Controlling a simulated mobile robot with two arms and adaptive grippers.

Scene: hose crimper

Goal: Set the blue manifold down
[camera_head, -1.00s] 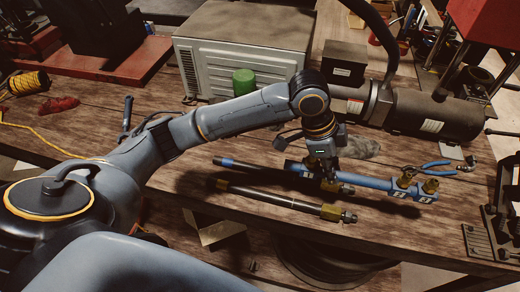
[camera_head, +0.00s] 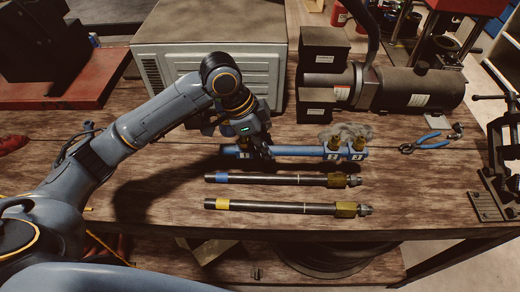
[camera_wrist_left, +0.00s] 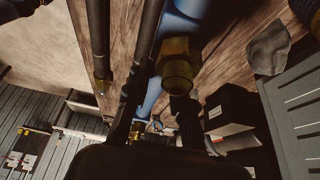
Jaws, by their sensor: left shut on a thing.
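In the left wrist view the blue bar (camera_wrist_left: 150,98) and a brass fitting (camera_wrist_left: 178,62) show close up between my left fingers (camera_wrist_left: 160,115). My right gripper is not in view.
A blue-banded hose (camera_head: 270,179) and a yellow-banded hose (camera_head: 270,206) lie in front of the manifold. A grey-white box (camera_head: 210,40) and a dark cylindrical machine (camera_head: 415,86) stand behind. Blue pliers (camera_head: 431,143) lie to the right. Bare wood surrounds the hoses.

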